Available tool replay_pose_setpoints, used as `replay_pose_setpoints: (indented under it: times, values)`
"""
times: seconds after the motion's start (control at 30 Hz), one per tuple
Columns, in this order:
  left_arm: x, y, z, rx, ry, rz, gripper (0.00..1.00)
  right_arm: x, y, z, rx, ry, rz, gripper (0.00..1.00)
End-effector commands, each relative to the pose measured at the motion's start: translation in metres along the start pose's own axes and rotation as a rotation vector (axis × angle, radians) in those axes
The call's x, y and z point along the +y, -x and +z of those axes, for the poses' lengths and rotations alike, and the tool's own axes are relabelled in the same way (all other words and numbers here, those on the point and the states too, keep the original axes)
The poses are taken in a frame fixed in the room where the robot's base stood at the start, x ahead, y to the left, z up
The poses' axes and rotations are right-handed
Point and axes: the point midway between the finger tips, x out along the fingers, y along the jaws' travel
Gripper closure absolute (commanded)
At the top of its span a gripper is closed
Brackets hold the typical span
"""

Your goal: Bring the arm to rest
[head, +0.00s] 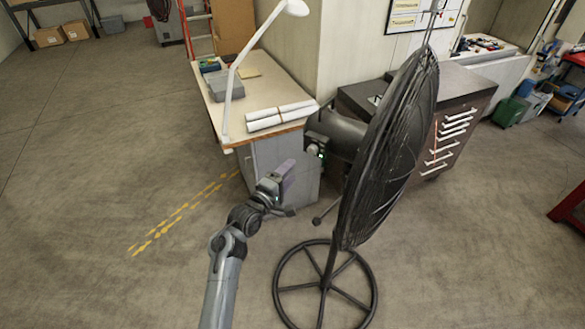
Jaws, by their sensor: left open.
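My left arm reaches up from the bottom of the head view. Its gripper (291,192) is open, with a purplish finger above and a dark finger below. I see nothing between the fingers. The gripper appears in front of the workbench's grey side and left of the large fan. Its exact distance from either is hard to judge. My right gripper is not in view.
A large black pedestal fan (385,150) with a round base stands right of the arm. A workbench (225,112) holds a white lamp (232,85) and rolled papers (280,115). A dark drawer cabinet (455,125) stands behind the fan. Floor at left is clear.

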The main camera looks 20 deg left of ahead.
Motion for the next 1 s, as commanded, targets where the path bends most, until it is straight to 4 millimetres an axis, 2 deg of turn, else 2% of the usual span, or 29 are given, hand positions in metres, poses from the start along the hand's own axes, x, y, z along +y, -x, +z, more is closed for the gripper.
replay_pose_setpoints:
  times: [0.13, 0.23, 0.37, 0.43, 0.5, 0.57, 0.6, 0.73, 0.87, 0.9, 1.0]
  values:
    - [-0.002, 0.001, 0.000, 0.000, 0.001, -0.003, 0.40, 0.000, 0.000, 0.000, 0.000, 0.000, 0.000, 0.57]
    - [-0.013, 0.006, 0.001, 0.001, 0.004, -0.023, 0.40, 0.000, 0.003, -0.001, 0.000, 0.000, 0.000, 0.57]
    - [-0.051, 0.026, -0.001, 0.002, 0.002, -0.094, 0.40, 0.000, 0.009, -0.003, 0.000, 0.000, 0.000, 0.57]
    - [-0.080, 0.047, 0.002, -0.008, -0.014, -0.155, 0.40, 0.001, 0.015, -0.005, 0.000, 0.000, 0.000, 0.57]
    - [-0.104, 0.077, 0.007, -0.021, -0.051, -0.214, 0.40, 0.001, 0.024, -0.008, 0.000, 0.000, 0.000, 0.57]
    - [-0.118, 0.105, 0.012, -0.031, -0.093, -0.266, 0.40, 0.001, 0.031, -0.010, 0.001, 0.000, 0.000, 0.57]
    - [-0.127, 0.125, 0.016, -0.039, -0.128, -0.311, 0.40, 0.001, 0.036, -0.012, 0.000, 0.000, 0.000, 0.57]
    - [-0.144, 0.193, 0.036, -0.094, -0.324, -0.493, 0.40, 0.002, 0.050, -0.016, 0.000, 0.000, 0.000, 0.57]
    - [-0.140, 0.265, 0.065, -0.211, -0.592, -0.689, 0.40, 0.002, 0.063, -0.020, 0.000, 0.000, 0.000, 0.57]
    - [-0.134, 0.287, 0.074, -0.264, -0.685, -0.748, 0.40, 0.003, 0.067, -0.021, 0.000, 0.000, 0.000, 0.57]
    - [-0.114, 0.332, 0.095, -0.405, -0.883, -0.861, 0.40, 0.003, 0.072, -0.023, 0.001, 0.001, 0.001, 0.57]
